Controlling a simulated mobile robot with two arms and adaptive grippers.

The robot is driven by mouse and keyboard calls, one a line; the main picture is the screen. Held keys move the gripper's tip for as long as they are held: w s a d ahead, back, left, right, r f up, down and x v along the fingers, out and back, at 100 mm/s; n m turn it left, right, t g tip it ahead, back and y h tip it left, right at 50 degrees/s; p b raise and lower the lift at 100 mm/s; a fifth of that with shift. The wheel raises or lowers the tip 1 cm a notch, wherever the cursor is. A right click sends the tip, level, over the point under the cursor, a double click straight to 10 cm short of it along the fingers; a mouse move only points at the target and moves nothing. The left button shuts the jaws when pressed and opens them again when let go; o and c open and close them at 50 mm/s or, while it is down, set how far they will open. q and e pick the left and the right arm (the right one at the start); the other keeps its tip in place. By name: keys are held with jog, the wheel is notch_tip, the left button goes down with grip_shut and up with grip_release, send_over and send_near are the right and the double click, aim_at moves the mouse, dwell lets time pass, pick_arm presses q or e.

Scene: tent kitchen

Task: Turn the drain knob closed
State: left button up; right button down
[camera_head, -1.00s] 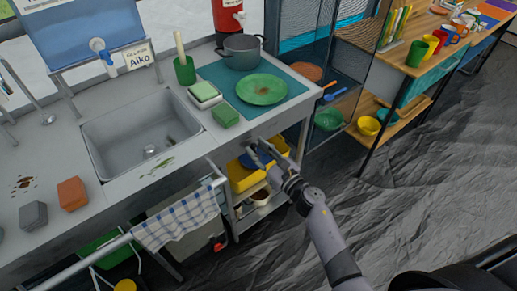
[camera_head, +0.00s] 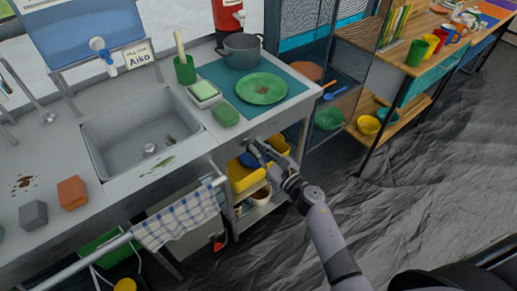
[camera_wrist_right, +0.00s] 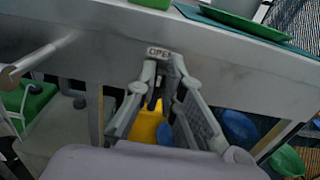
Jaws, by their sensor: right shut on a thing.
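My right gripper (camera_head: 262,151) reaches up to the front edge of the sink counter, below the green plate. In the right wrist view its fingers (camera_wrist_right: 164,68) point at the counter's front face, just under a small label reading "OPEN" (camera_wrist_right: 159,52). The fingers are shut on a small grey thing under the label, most likely the drain knob; they hide most of it, so its turn angle cannot be read. My left gripper is not in view.
Yellow bins (camera_head: 243,177) stand on the shelf below the counter, close under my gripper. A checked towel (camera_head: 178,217) hangs on a rail to the left. A green sponge (camera_head: 225,115) and green plate (camera_head: 261,88) lie on top. The floor at right is clear.

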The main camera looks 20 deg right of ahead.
jog(key=shift+m, duration=0.3)
jog(key=m, duration=0.2)
jog(key=d+m, duration=0.1)
jog(key=shift+w+f+m, duration=0.1)
jog(key=shift+w+m, duration=0.1)
jog(key=shift+m, duration=0.2)
jog(key=m, duration=0.4)
jog(key=shift+w+d+f, duration=0.1)
jog(key=shift+d+f, duration=0.2)
jog(key=shift+d, duration=0.05)
jog(key=shift+w+d+f+m, duration=0.1)
jog(key=shift+f+m, duration=0.2)
jog(key=shift+m, duration=1.3)
jog(key=shift+d+f+m, duration=0.15)
jog(key=shift+f+m, duration=0.15)
jog(key=shift+m, duration=1.3)
jog(key=shift+w+d+f+m, duration=0.1)
jog(key=shift+f+m, duration=0.2)
jog(key=shift+m, duration=1.3)
jog(key=c, duration=1.7)
grip_release()
